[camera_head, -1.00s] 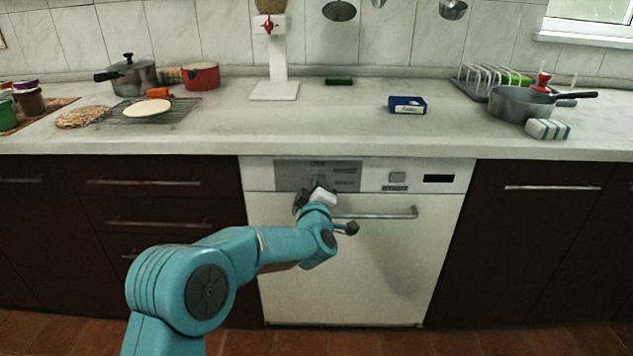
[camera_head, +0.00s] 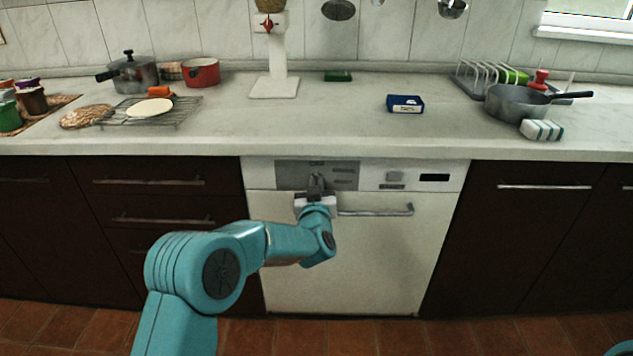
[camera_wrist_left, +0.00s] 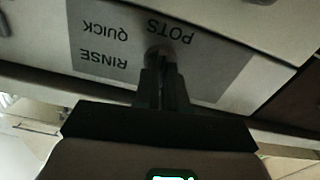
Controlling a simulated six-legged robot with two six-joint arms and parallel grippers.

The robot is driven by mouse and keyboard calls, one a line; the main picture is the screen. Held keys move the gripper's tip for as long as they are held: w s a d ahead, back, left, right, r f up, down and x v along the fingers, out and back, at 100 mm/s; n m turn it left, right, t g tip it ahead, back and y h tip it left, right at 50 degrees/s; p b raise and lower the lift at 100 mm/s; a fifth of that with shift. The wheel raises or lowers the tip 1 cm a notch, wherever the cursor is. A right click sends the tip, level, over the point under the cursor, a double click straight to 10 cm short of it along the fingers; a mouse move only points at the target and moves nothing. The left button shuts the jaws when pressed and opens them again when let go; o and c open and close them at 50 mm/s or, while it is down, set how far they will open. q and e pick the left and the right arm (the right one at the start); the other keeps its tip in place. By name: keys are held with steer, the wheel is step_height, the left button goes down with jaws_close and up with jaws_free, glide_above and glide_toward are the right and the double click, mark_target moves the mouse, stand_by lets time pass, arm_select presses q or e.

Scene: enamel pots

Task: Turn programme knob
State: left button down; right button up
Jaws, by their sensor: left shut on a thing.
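The programme knob (camera_wrist_left: 160,57) is a small round dark knob on the grey panel (camera_head: 290,175) of a white dishwasher (camera_head: 380,265). In the left wrist view the panel (camera_wrist_left: 215,75) shows the words RINSE, QUICK and POTS upside down around the knob. My left gripper (camera_wrist_left: 161,72) is shut on the knob, with its two dark fingers close together over it. In the head view my left gripper (camera_head: 316,180) is at the panel and hides most of the knob. The knob's pointer cannot be made out. My right gripper is out of view.
The dishwasher's bar handle (camera_head: 380,211) runs just right of and below my left gripper. The worktop (camera_head: 330,120) above juts over the panel. Dark drawers (camera_head: 160,200) and a dark cupboard (camera_head: 540,240) flank the dishwasher. A blue box (camera_head: 405,104) lies on the worktop.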

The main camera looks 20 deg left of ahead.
arm_select(q)
steer(key=shift+m, duration=0.6)
steer(key=c, duration=1.2)
jaws_free()
steer(key=p+v, duration=0.1)
steer(key=v, duration=1.5)
steer(key=shift+s+p, duration=0.15)
steer(key=shift+p, duration=0.2)
